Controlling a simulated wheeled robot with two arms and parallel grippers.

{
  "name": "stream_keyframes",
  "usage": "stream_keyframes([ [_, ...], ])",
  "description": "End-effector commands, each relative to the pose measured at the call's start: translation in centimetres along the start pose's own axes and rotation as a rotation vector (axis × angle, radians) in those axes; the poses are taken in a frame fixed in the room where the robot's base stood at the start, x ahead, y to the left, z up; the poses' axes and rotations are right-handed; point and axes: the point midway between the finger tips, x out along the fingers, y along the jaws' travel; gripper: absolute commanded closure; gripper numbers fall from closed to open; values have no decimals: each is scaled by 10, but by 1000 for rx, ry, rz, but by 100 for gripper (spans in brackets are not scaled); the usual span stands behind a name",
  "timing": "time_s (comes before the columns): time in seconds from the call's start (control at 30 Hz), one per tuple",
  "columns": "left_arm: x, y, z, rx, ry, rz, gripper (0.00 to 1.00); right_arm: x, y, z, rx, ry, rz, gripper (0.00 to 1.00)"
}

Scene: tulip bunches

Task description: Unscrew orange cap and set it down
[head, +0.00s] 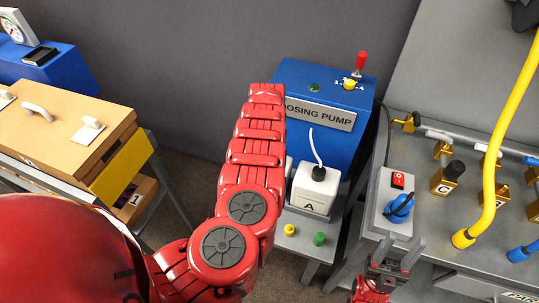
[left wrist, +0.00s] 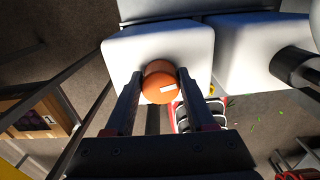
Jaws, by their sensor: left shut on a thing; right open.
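The orange cap (left wrist: 160,85), with a white mark on its face, shows in the left wrist view against a white container (left wrist: 190,45). My left gripper (left wrist: 158,88) is shut on the cap, one finger on each side. I cannot tell whether the cap is seated on the container or lifted off it. In the head view my red left arm hides the left gripper, the cap and that container. My right gripper (head: 388,262) is open and empty at the lower right, by the front of the grey bench.
A white container marked A (head: 314,190) with a black cap stands before the blue dosing pump (head: 318,110). Yellow (head: 289,230) and green (head: 320,239) knobs sit in front of it. A grey bench (head: 435,240) with valves and a yellow hose (head: 495,150) is at right.

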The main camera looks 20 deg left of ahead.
Motion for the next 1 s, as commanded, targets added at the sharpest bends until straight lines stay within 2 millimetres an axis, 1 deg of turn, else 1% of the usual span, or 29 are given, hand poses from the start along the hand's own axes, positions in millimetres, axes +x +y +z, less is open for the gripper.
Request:
stream_keyframes([
  [0.1,-1,0,2,-19,-6,1,96,-2,0,0,0,0,0,50],
  [0.23,1,1,2,-109,-8,1,96,-11,0,2,0,0,0,50],
  [0.53,0,2,3,-180,-9,1,97,-28,-1,5,0,0,0,50],
  [0.9,-2,1,2,-198,-6,0,97,-29,-2,5,0,0,0,50],
  [0.93,-2,1,2,-198,-6,0,43,-29,-1,5,0,0,0,50],
  [1.0,-2,1,2,-198,-5,0,31,-29,-1,5,0,0,0,50],
])
